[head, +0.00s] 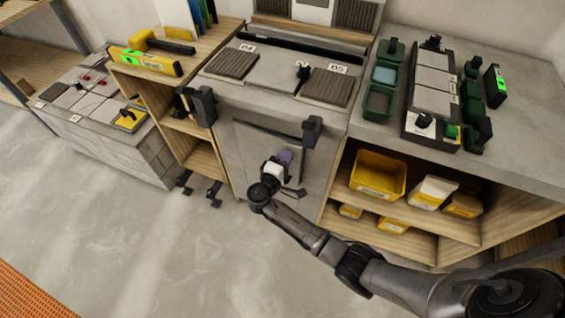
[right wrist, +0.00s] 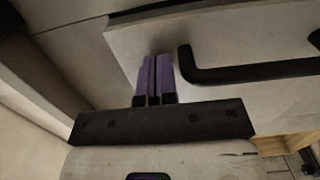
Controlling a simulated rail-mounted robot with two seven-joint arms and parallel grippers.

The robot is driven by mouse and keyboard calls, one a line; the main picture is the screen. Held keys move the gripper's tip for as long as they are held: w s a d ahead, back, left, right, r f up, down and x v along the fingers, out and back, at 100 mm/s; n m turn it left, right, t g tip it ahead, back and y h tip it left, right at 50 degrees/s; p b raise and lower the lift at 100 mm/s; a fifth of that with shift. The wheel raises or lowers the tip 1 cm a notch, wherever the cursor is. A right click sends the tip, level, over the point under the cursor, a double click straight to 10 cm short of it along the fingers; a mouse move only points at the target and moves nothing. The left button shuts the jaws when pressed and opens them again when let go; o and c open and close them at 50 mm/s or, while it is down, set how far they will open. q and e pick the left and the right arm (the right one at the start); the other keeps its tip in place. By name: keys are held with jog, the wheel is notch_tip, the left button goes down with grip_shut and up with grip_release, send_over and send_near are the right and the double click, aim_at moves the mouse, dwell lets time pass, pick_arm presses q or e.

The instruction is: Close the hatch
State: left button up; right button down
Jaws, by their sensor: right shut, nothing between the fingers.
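The hatch (head: 252,146) is a pale grey panel in the front of the middle cabinet, below the worktop. In the right wrist view, the hatch (right wrist: 235,40) fills the upper right, with a black bar handle (right wrist: 250,72) on its face. A dark gap shows along one edge of the panel; how far it stands open is unclear. My right gripper (head: 286,157) is in front of the hatch, its white body and arm hiding part of it. Its purple fingers (right wrist: 154,78) are shut and empty, close beside the handle's bent end; contact with the panel cannot be told.
Black brackets (head: 203,106) (head: 312,131) stick out at both sides of the cabinet front. Open shelves with yellow bins (head: 378,174) stand to the right. A wooden shelf unit (head: 190,152) and a tiled block (head: 140,150) stand to the left. The floor in front is clear.

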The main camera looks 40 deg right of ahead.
pick_arm(q)
jog(key=shift+a, duration=0.15)
pick_arm(e)
jog(key=x, duration=0.2)
jog(key=shift+d+f, duration=0.1)
jog(key=shift+d, duration=0.25)
jog(key=shift+a, duration=0.1)
pick_arm(q)
jog(key=shift+s+a+f, duration=0.1)
jog(key=shift+s+f, duration=0.05)
pick_arm(e)
jog(key=shift+s+a+r, duration=0.2)
jog(key=shift+s+a, duration=0.1)
jog(key=shift+a, duration=0.25)
pick_arm(q)
notch_tip(320, 180, up, 4)
jog(key=p, duration=0.3)
pick_arm(e)
jog(key=s+v, duration=0.1)
jog(key=v, duration=1.2)
jog(key=shift+d+f, duration=0.2)
jog(key=shift+d, duration=0.05)
